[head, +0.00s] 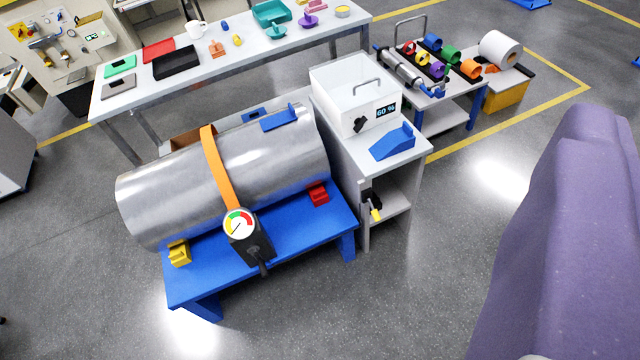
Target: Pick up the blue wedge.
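A blue wedge (393,143) lies on the top of the white cart (408,157), in front of the white box. Its sloped face shows, and nothing covers it. A smaller blue piece (280,118) sits on top of the big metal cylinder. I see no gripper fingers in the head view. A large purple shape fills the right edge close to the camera; I cannot tell which part it is. It stands apart from the wedge in the picture.
The metal cylinder (270,155) lies on a blue stand (290,240) with a strap, a dial gauge (238,225), a red block (318,193) and a yellow block (180,253). The white box (350,88) stands behind the wedge. A long table (225,62) is behind. Open floor lies in front.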

